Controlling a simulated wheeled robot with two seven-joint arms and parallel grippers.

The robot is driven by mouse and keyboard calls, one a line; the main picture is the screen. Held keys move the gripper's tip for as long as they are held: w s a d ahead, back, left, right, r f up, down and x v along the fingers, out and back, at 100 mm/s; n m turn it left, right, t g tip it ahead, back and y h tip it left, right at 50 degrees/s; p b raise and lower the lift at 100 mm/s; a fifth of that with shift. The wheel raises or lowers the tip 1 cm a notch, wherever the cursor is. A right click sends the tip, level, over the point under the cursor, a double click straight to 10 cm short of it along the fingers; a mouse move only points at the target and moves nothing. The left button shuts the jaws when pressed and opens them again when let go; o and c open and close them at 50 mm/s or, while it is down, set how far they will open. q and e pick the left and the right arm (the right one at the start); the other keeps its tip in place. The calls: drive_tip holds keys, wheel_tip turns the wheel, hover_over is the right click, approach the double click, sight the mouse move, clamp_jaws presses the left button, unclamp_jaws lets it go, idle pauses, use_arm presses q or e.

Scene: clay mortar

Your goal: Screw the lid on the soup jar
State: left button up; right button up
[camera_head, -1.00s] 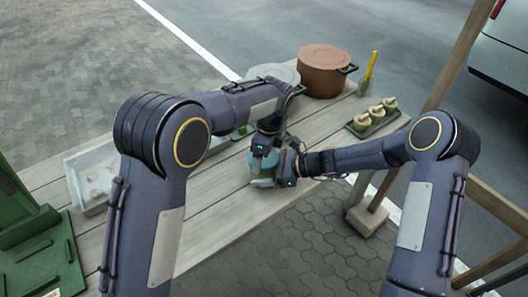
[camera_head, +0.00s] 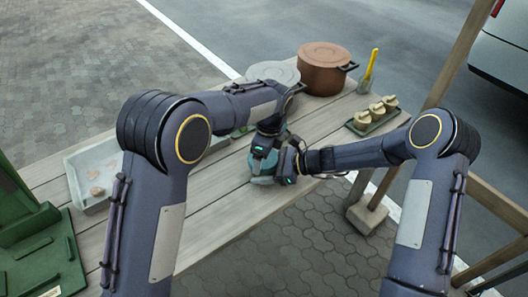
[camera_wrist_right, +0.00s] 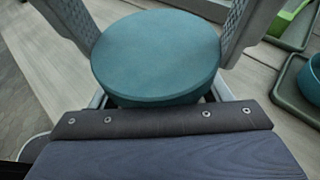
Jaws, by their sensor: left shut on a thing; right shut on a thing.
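The soup jar (camera_head: 262,180) is teal and sits low at the table's front edge, mostly hidden by my two grippers. My left gripper (camera_head: 264,152) comes down from above and is shut at the jar's top, where the lid is hidden behind it. My right gripper (camera_head: 285,166) reaches in from the right and is shut on the jar's side. In the right wrist view a flat, round teal face (camera_wrist_right: 155,55) fills the middle, between grey textured fingers. I cannot tell from that view whether this face is the lid or part of the jar.
A brown lidded pot (camera_head: 322,75), a grey lid or plate (camera_head: 272,73), a yellow-handled brush (camera_head: 369,72) and a green tray of rolls (camera_head: 370,122) stand at the back. A pale tray (camera_head: 92,198) lies left. The front planks are clear.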

use_arm(q)
drive_tip(key=m, duration=0.3)
drive_tip(key=shift+s+f, duration=0.1)
drive_tip(key=o, duration=1.2)
drive_tip(key=shift+r, duration=2.4)
drive_tip(key=shift+c, duration=0.4)
